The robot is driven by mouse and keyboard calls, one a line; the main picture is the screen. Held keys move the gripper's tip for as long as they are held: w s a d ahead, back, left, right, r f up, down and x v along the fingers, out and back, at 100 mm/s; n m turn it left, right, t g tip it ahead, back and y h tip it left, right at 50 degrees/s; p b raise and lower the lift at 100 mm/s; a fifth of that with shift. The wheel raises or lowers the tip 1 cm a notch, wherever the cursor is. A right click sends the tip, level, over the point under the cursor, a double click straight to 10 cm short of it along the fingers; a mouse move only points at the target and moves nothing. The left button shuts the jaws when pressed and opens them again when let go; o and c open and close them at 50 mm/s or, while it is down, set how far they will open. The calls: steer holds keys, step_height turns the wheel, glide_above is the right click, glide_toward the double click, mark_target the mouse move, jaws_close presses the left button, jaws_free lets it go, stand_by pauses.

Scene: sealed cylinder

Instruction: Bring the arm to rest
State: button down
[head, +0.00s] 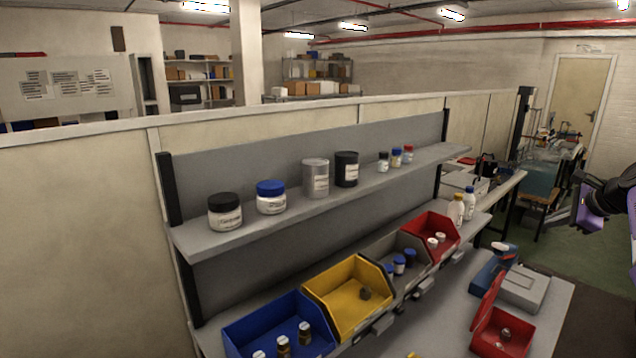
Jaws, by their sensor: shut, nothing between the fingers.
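My gripper (583,212) shows at the right edge of the head view, at the end of my dark and purple arm. It is shut, with nothing held in it. It is in the air to the right of the workbench (445,318), apart from the bench and the things on it. Its fingers are small and dark and hard to make out. The rest of my arm is cut off by the picture's right edge.
A grey shelf (330,205) with jars and cans stands above the bench. Below are a blue bin (250,335), a yellow bin (350,285), a grey bin (405,265) and a red bin (435,225). An open red box (490,345) lies front right.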

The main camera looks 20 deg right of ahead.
step_height(320, 180, down, 12)
steer(key=a+n+t+h+b, duration=0.1)
steer(key=a+n+t+h, duration=0.15)
steer(key=n+h, duration=0.45)
steer(key=s+a+f+n+t+b, duration=0.1)
steer(key=s+a+f+n, duration=0.15)
steer(key=a, duration=0.55)
steer(key=s+a+f+n+t, duration=0.1)
steer(key=s+a+f+n, duration=0.2)
steer(key=a, duration=0.4)
steer(key=s+a+f+n+t+b, duration=0.1)
steer(key=a+f+n, duration=0.25)
steer(key=a, duration=0.45)
steer(key=s+a+n+t+y+b, duration=0.1)
steer(key=s+a+n, duration=0.2)
steer(key=s+a, duration=0.45)
steer(key=s+a+n+t+y+b, duration=0.1)
steer(key=s+a+n+y, duration=0.3)
steer(key=a, duration=0.7)
steer(key=s+a+n+t+h, duration=0.1)
steer(key=s+a+n+t, duration=0.1)
steer(key=s+a, duration=0.6)
steer(key=s+a+f+n+g+y+b, duration=0.2)
steer(key=s+a+y, duration=0.3)
steer(key=s+a, duration=0.6)
steer(key=s+g, duration=0.1)
steer(key=s, duration=0.2)
steer(key=shift+s+a+f+n+y, duration=0.2)
steer(key=shift+s+a+n+y, duration=0.1)
steer(key=shift+s+a+n, duration=0.1)
